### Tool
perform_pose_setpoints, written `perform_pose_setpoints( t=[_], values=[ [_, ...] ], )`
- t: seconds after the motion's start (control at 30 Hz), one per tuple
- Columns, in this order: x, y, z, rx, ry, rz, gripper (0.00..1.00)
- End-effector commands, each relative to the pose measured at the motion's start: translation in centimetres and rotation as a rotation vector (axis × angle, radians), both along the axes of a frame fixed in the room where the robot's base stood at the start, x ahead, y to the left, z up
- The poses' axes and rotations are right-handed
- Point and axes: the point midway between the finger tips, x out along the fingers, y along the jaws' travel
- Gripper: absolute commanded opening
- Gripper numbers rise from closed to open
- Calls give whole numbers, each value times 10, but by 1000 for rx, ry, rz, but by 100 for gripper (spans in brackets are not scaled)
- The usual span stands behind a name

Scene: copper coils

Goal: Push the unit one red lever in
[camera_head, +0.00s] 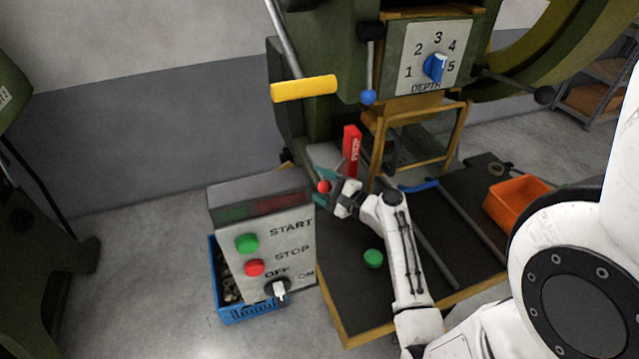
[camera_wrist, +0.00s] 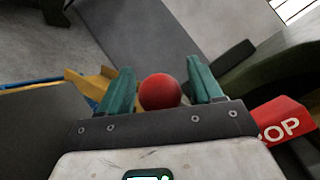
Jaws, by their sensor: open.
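The red lever's round knob (camera_head: 323,186) shows just left of my gripper (camera_head: 338,190) in the head view, near the left edge of the machine's dark table. In the wrist view the red knob (camera_wrist: 160,91) sits between the two green fingers of my gripper (camera_wrist: 161,78). The fingers are apart, with the knob in the gap, and I cannot tell whether either one touches it. The lever's shaft is hidden behind the knob and gripper. My arm reaches in from the lower right.
A control box (camera_head: 270,225) with START and STOP buttons is to the left. A green knob (camera_head: 373,258), an orange bin (camera_head: 513,203) and a yellow handle (camera_head: 303,88) are also nearby.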

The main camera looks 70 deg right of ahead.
Motion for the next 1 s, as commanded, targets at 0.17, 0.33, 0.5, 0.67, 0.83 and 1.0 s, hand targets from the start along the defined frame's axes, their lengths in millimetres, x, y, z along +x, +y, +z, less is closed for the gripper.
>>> perform_pose_setpoints(
  t=[0.17, 0.33, 0.5, 0.67, 0.83, 1.0],
  values=[
    [0, 0, 0, 0, 0, 0, 64],
    [0, 0, 0, 0, 0, 0, 48],
    [0, 0, 0, 0, 0, 0, 31],
    [0, 0, 0, 1, 1, 1, 16],
    [0, 0, -1, 2, 0, 1, 0],
    [0, 0, -1, 3, 0, 1, 0]
  ],
)
